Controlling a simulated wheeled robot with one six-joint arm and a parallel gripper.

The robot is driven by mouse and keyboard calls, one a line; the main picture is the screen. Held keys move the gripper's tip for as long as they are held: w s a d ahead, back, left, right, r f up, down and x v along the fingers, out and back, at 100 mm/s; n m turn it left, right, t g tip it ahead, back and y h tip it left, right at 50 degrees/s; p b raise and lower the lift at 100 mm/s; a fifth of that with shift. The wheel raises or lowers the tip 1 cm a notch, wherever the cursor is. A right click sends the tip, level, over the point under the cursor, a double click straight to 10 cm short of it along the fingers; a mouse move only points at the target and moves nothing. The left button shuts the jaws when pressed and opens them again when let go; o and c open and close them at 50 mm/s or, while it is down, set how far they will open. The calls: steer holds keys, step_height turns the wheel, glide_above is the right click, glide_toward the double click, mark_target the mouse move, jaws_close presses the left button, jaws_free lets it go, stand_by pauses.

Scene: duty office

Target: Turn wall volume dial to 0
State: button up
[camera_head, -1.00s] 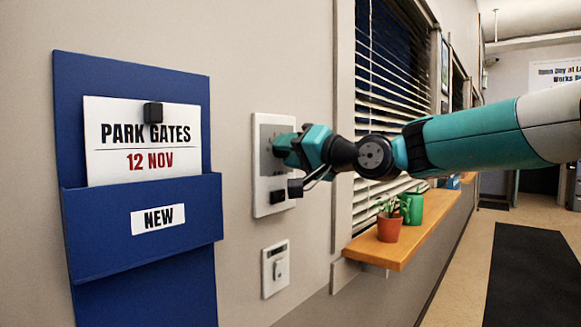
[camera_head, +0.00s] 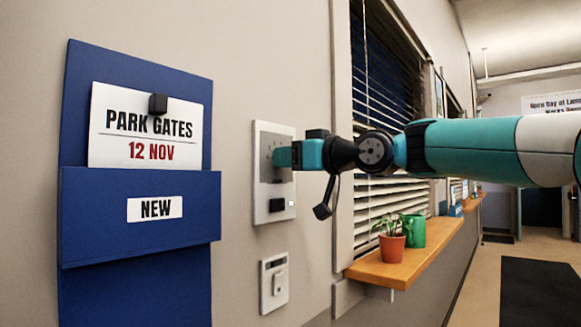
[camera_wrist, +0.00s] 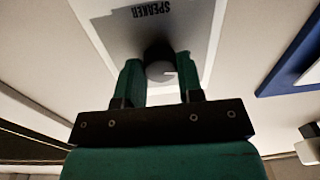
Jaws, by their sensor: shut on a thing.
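The wall volume dial (camera_wrist: 160,71) is a dark round knob with a short white mark on its face, seen in the wrist view. It sits on a pale wall panel (camera_head: 262,216) with a grey area, which reads "SPEAKER" upside down in the wrist view. My gripper (camera_head: 278,157) reaches the panel from the right. In the wrist view its two green fingers (camera_wrist: 160,74) stand on either side of the dial and are shut on it. In the head view the fingers hide the dial. The scale figures around it are too small to read.
A blue wall holder (camera_head: 140,215) with a "PARK GATES 12 NOV" card is left of the panel. A small switch plate (camera_head: 274,283) is below.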

steer(key=shift+f+n+b, duration=0.2)
steer(key=shift+n+b, duration=0.25)
steer(key=shift+n, duration=0.65)
steer(key=o, duration=0.9)
steer(key=shift+r, duration=0.15)
steer(key=b+v, duration=0.3)
steer(key=v, duration=1.4)
steer(key=shift+s+d+r+b, duration=0.1)
steer(key=shift+s+r+b, duration=0.1)
steer(key=shift+r+b, duration=0.1)
steer(key=shift+f, duration=0.1)
